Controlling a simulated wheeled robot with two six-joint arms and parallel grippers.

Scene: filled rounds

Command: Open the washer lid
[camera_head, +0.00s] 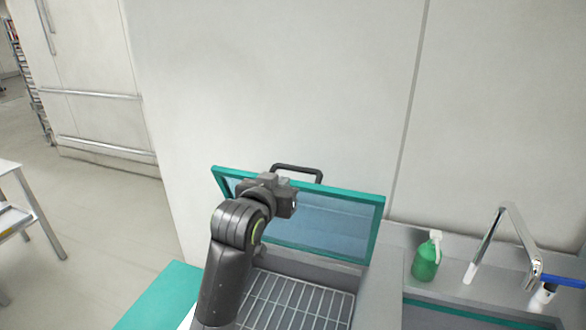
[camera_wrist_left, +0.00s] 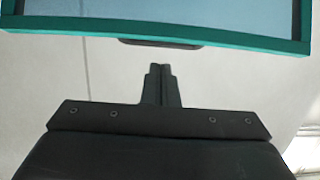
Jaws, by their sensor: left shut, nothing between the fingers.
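The washer lid (camera_head: 325,217), a teal frame around a bluish clear pane, stands raised and near upright at the back of the washer. Its dark bar handle (camera_head: 298,168) sticks up from the top edge. My left gripper (camera_head: 292,205) is in front of the lid's upper left part and covers some of it. In the left wrist view the gripper (camera_wrist_left: 162,70) is shut and empty. The lid's teal edge (camera_wrist_left: 160,30) crosses the top of that view, with a gap between it and the fingertips in the picture. My right gripper is not in view.
The open washer shows a wire rack (camera_head: 295,302). To its right, on the sink counter, are a green soap bottle (camera_head: 426,260) and a metal faucet (camera_head: 490,243). A pale wall stands behind the lid. Open floor (camera_head: 100,215) lies to the left.

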